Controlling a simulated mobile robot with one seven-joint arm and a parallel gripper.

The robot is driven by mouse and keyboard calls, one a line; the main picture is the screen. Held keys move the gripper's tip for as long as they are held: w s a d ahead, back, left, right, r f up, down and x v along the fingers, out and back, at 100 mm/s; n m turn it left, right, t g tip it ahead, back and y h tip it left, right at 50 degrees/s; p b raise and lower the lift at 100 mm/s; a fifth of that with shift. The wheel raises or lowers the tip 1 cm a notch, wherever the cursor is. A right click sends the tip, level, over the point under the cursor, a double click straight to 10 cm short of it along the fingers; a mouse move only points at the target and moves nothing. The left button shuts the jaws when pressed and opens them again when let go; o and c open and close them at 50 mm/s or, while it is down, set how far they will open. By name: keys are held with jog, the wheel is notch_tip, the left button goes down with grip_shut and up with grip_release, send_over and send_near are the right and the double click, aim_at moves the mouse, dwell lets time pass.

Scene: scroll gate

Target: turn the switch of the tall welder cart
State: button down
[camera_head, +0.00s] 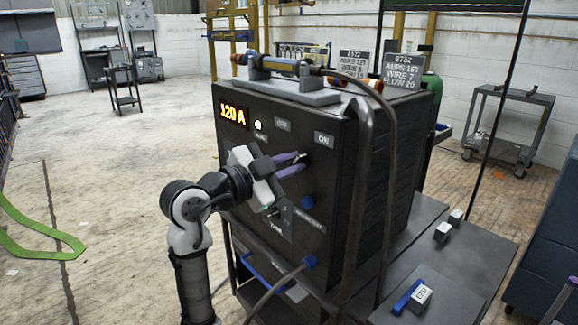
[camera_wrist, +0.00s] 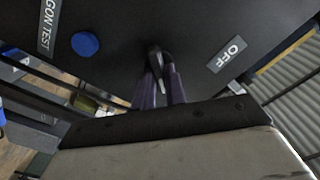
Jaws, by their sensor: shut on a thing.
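The tall welder cart is a black cabinet (camera_head: 358,150) whose front panel has a lit orange 120 A display (camera_head: 233,113) and an ON label (camera_head: 324,139). My gripper (camera_head: 300,158) is at the upper right of this panel, below the ON label. In the wrist view its purple fingers (camera_wrist: 160,88) are shut on the black switch (camera_wrist: 156,57), on either side of its lever. An OFF label (camera_wrist: 230,54) is to the right of the switch there. The switch is mostly hidden by the fingers in the head view.
A blue knob (camera_head: 307,202) sits on the panel below my gripper, and it also shows in the wrist view (camera_wrist: 85,44). A torch with its cable (camera_head: 310,68) lies on top of the cabinet. A dark table (camera_head: 455,262) with small blocks stands at right. Open floor is at left.

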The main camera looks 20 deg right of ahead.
jog(key=c, duration=1.5)
grip_release()
jog(key=shift+o, duration=0.2)
jog(key=shift+a, duration=0.1)
jog(key=v, duration=1.3)
jog(key=shift+s+a, duration=0.15)
jog(key=shift+a, duration=0.2)
